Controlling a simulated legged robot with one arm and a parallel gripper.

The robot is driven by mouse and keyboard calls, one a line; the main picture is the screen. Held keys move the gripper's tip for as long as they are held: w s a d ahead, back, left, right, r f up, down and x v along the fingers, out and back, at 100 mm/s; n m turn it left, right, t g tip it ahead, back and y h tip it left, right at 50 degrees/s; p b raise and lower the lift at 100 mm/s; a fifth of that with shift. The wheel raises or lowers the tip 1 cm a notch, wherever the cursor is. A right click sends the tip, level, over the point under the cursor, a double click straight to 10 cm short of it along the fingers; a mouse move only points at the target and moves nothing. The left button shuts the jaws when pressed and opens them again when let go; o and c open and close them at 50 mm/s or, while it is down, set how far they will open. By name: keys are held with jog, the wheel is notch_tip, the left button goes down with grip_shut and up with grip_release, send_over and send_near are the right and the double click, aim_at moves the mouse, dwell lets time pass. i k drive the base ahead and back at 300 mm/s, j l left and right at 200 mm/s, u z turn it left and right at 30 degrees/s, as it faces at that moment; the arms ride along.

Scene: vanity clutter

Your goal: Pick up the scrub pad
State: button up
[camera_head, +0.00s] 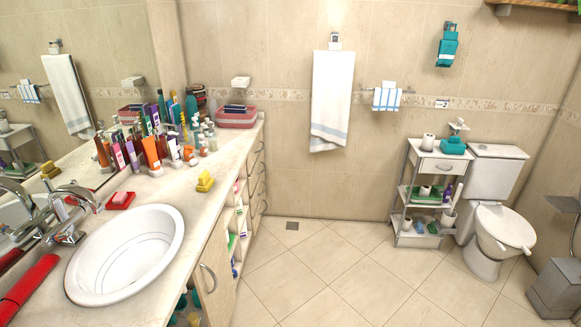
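A small yellow block (205,182), perhaps the scrub pad, sits on the pale vanity counter (190,215) near its front edge. It is right of the sink and in front of the bottles. It is too small to tell its surface for sure. A red item (121,199), perhaps soap in a dish, lies behind the sink. My gripper is not in view.
Several bottles and tubes (150,150) crowd the counter behind the yellow block. A white round sink (125,255), a faucet (70,210) and a red roll (30,288) are at the left. A shelf cart (437,167) and toilet (490,215) stand at right. The floor (330,270) between is clear.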

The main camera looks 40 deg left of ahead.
aim_at(206, 183)
jog(key=i+l+u, duration=0.15)
jog(key=i, duration=0.4)
jog(key=i+l+u, duration=0.2)
jog(key=i, duration=0.35)
jog(key=i+j+u, duration=0.15)
jog(key=u, duration=0.3)
jog(key=i+u, duration=0.6)
jog(key=u, duration=0.3)
jog(key=i+u, duration=0.25)
jog(key=u, duration=0.2)
jog(key=i+j+u, duration=0.3)
jog(key=i, duration=0.3)
jog(key=i+l+u, duration=0.1)
jog(key=i+u, duration=0.2)
jog(key=i, duration=0.3)
